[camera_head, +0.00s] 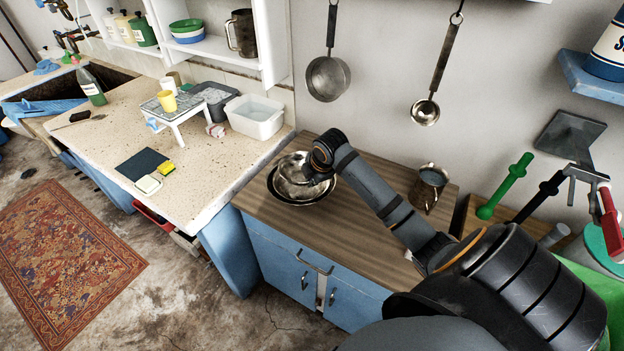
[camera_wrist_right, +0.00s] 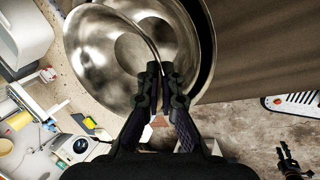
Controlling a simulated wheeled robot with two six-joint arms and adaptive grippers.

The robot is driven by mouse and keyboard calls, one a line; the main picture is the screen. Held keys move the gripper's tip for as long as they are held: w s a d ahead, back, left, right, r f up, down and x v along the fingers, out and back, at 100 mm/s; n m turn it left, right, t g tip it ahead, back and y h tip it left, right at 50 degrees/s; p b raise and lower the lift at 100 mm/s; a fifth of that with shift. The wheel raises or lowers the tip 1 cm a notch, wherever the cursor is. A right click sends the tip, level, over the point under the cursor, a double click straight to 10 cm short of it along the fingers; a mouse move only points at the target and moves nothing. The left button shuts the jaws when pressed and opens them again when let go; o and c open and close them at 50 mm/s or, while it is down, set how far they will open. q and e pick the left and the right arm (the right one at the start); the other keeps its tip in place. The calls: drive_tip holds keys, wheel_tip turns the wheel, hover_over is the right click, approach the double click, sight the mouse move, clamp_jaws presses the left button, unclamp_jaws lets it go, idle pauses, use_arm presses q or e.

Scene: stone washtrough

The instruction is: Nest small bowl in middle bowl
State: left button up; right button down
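A shiny steel small bowl (camera_head: 294,173) is at the left part of the wooden counter, within the outline of a wider steel bowl (camera_head: 284,199) with a dark outer side. In the right wrist view the small bowl (camera_wrist_right: 105,50) overlaps the wider bowl (camera_wrist_right: 191,25); whether they touch I cannot tell. My right gripper (camera_head: 318,174) is at the small bowl's right rim. In the right wrist view its fingers (camera_wrist_right: 163,82) close on that rim from both sides. The wider bowl is partly hidden by the small one.
The wooden counter (camera_head: 345,225) is clear in front of the bowls. A metal mug (camera_head: 428,188) stands to their right, behind my forearm. A white tub (camera_head: 255,117) is on the stone worktop at left. A pan (camera_head: 328,78) and ladle (camera_head: 425,111) hang above.

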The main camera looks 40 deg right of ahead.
drive_tip(key=shift+f+b, duration=0.4)
drive_tip(key=shift+f, duration=1)
drive_tip(key=shift+f, duration=0.4)
drive_tip(key=shift+f+b, duration=0.45)
drive_tip(key=shift+f, duration=0.3)
drive_tip(key=shift+f, duration=0.15)
drive_tip(key=shift+f+p, duration=0.1)
drive_tip(key=shift+p, duration=0.2)
idle(0.5)
drive_tip(key=c, duration=1.4)
unclamp_jaws()
drive_tip(key=shift+c, duration=0.2)
